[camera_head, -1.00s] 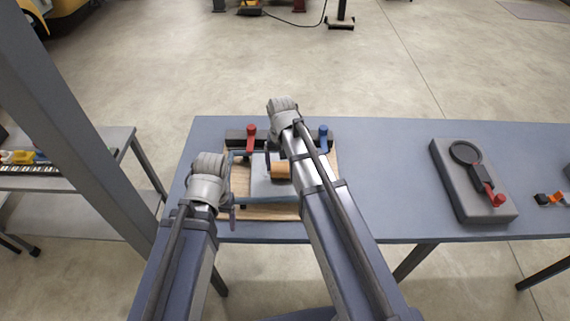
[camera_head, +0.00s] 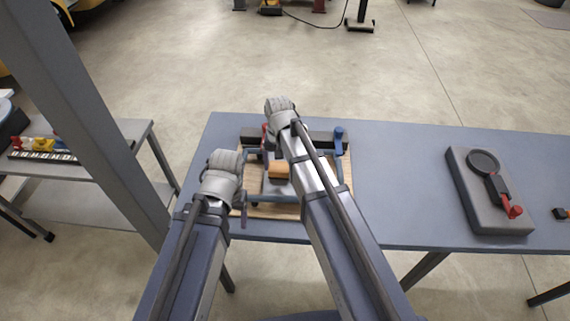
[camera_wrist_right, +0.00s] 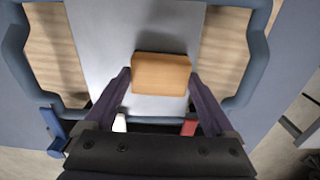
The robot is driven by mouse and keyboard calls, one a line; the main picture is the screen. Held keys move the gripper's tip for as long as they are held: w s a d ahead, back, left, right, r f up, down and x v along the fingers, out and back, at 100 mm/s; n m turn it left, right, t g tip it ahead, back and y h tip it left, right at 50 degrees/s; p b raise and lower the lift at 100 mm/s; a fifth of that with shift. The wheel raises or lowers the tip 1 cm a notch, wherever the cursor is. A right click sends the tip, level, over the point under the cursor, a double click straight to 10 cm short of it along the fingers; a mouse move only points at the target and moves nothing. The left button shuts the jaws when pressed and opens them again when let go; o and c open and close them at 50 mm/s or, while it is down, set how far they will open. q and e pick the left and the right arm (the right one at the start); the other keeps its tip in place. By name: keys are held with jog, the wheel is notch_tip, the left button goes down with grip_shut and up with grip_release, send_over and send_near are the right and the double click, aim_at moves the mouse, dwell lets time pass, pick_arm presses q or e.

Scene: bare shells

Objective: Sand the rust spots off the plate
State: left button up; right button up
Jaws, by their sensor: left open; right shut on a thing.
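The plate (camera_wrist_right: 92,45) is a flat grey sheet on a wooden board (camera_wrist_right: 45,45); its near part also shows in the head view, largely covered by my arms. I cannot make out rust spots on the visible surface. My right gripper (camera_wrist_right: 160,80) is shut on an orange-brown sanding block (camera_wrist_right: 160,73), held at the plate; whether it touches the surface is unclear. The block also shows in the head view (camera_head: 279,170). My left gripper (camera_head: 243,205) is open and empty at the left edge of the board.
A clamp with a blue handle (camera_head: 339,137) stands at the board's back right, and a red handle is partly hidden at back left. Blue-grey bars (camera_wrist_right: 260,50) flank the plate. A grey pad with a black, red-handled tool (camera_head: 490,180) lies at right. The table between is clear.

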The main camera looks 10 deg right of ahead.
jog(key=shift+w+a, duration=0.15)
jog(key=shift+a, duration=0.4)
jog(key=shift+w+a, duration=0.15)
jog(key=shift+a, duration=0.35)
jog(key=shift+f, duration=0.15)
jog(key=shift+c, duration=0.7)
jog(key=shift+s, duration=0.1)
jog(key=shift+s+d, duration=0.15)
jog(key=shift+d, duration=0.8)
jog(key=shift+s+d, duration=0.15)
jog(key=shift+d, duration=0.8)
jog(key=shift+d, duration=0.1)
jog(key=shift+s+d, duration=0.25)
jog(key=shift+d, duration=0.55)
jog(key=shift+s+d, duration=0.2)
jog(key=shift+d, duration=0.55)
jog(key=shift+d, duration=0.1)
